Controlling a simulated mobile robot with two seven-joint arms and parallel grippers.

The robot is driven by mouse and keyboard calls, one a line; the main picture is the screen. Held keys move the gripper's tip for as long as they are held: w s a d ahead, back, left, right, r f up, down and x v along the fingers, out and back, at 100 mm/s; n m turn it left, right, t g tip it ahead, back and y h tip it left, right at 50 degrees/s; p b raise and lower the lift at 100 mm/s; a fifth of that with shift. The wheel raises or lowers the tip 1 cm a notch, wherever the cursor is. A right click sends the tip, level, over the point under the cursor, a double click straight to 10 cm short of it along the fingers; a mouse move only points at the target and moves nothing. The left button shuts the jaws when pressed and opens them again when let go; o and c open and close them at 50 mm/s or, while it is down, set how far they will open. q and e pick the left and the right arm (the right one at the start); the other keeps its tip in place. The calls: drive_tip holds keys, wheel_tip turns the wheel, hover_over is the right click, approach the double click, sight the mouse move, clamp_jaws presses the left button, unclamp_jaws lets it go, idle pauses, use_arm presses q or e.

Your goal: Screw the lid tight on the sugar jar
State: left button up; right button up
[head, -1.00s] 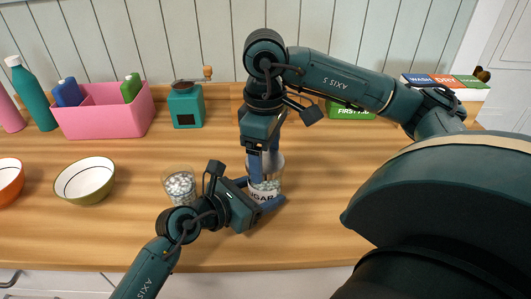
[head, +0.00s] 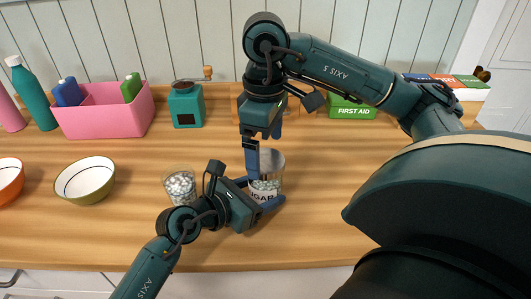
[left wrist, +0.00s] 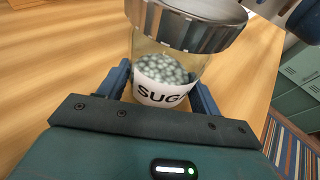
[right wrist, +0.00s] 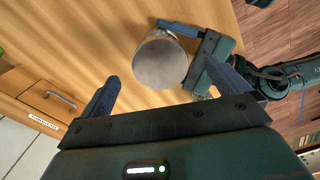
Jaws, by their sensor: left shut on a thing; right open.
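The sugar jar (head: 266,187) is clear glass with white contents and a white label; it stands upright on the counter. Its label (left wrist: 160,93) shows in the left wrist view. The metal lid (left wrist: 195,22) sits on top of the jar; how tight it is cannot be told. The lid's round top (right wrist: 160,64) shows in the right wrist view. My left gripper (head: 268,201) is shut around the jar's lower body. My right gripper (head: 264,150) is open and empty above the lid, its fingers apart and not gripping it.
A glass of pale pieces (head: 180,187) stands left of the jar, near my left gripper. A bowl (head: 84,182), a pink bin (head: 105,118), a teal grinder (head: 187,106) and a green first aid box (head: 350,108) stand around. The counter right of the jar is clear.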

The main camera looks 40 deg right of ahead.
sight(266, 161)
use_arm(q)
drive_tip(key=shift+r, duration=0.1)
use_arm(e)
drive_tip(key=shift+r, duration=1.85)
use_arm(q)
drive_tip(key=o, duration=1.8)
drive_tip(key=shift+c, duration=0.2)
drive_tip(key=shift+a, duration=0.1)
drive_tip(key=v, duration=1.1)
drive_tip(key=shift+a+r, duration=0.1)
drive_tip(key=shift+a, duration=0.3)
drive_tip(key=shift+s, duration=0.1)
use_arm(e)
drive_tip(key=shift+s, duration=0.1)
